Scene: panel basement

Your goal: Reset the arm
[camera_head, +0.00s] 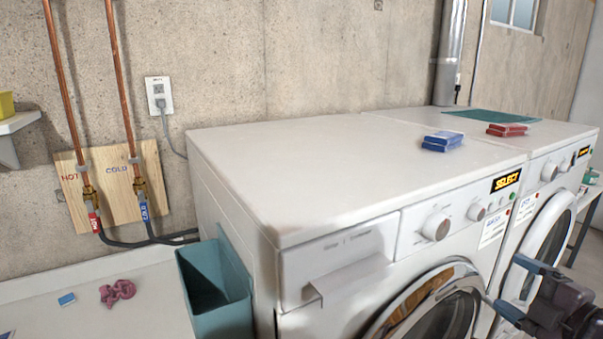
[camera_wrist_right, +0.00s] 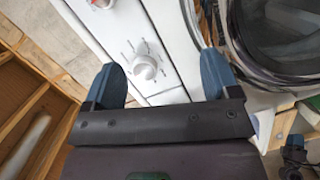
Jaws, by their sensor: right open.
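My right gripper (camera_head: 517,287) is at the lower right of the head view, in front of the white machines. Its two blue fingers are apart with nothing between them. In the right wrist view the open right gripper (camera_wrist_right: 160,85) faces the white control panel and a round knob (camera_wrist_right: 145,67). A round glass door (camera_wrist_right: 275,40) shows at the upper right there. My left gripper is not in the head view.
A teal bin (camera_head: 222,310) stands left of the washer. Its door (camera_head: 425,310) faces front.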

